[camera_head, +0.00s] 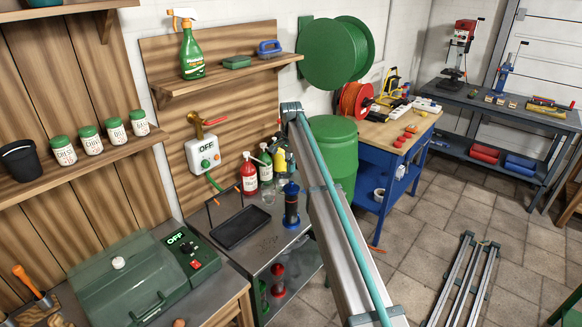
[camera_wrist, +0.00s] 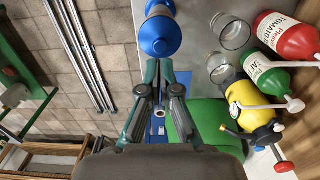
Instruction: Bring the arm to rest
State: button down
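The blue object also shows in the head view, upright (camera_head: 291,203) on the grey counter (camera_head: 270,243). In the head view my gripper cannot be made out.
Red (camera_head: 249,172) and green (camera_head: 265,165) bottles and glass jars (camera_wrist: 232,30) stand beside the blue object. A black tray (camera_head: 240,227) lies left of it. A green barrel (camera_head: 335,140) and blue workbench (camera_head: 372,187) are behind. Open tiled floor (camera_head: 445,225) lies right.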

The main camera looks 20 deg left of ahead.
aim_at(291, 182)
jog(key=shift+f+b, duration=0.9)
jog(key=shift+f, duration=1.8)
jog(key=shift+r, duration=0.2)
jog(key=shift+r+p, duration=1.25)
jog(key=shift+r, duration=2.15)
